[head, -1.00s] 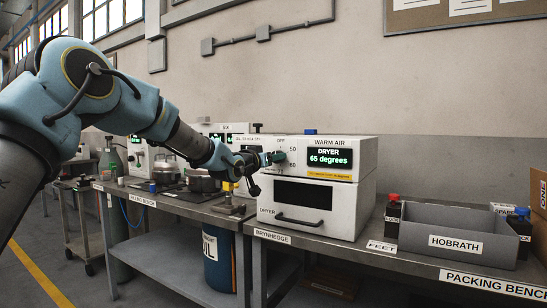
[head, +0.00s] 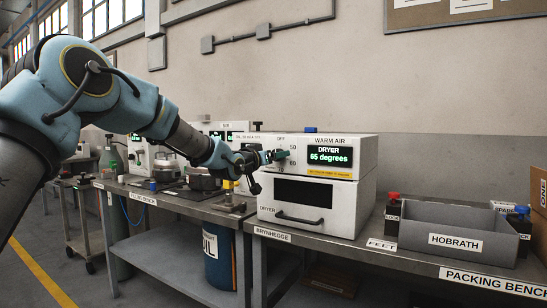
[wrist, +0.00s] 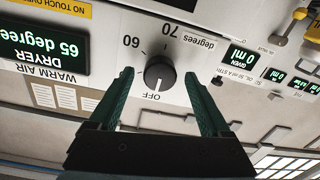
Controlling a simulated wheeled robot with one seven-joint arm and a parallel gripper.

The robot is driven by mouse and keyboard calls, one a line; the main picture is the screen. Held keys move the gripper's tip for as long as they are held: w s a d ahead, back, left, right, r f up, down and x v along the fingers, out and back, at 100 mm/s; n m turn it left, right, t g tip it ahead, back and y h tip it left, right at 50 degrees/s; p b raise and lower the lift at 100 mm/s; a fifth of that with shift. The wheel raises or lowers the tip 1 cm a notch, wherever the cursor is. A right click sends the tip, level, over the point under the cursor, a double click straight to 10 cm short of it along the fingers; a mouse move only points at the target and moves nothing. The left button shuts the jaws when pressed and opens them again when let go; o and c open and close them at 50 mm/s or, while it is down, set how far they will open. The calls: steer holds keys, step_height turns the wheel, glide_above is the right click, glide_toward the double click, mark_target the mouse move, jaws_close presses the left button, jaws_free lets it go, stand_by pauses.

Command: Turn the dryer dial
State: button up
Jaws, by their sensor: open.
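The dryer (head: 318,205) is a white box on the bench with a dial panel on top. Its display (head: 330,155) reads 65 degrees. The round dark dial (wrist: 159,72) shows in the wrist view, which looks at the panel upside down, with OFF, 60 and 70 marked around it. A pale line on the dial lies on the OFF side. My gripper (wrist: 159,78) is open, with one green finger on each side of the dial and a gap to it in the picture. I cannot tell the fingertips' depth. In the head view my gripper (head: 276,156) largely hides the dial.
A grey HOBRATH bin (head: 455,240) and small red-capped and blue-capped bottles stand right of the dryer. Left of it, another bench (head: 190,202) carries metal vessels and other machines. Bare bench lies before the bin.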

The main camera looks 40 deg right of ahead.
steer(key=b+v, duration=0.2)
steer(key=v, duration=0.9)
steer(key=shift+d, duration=0.1)
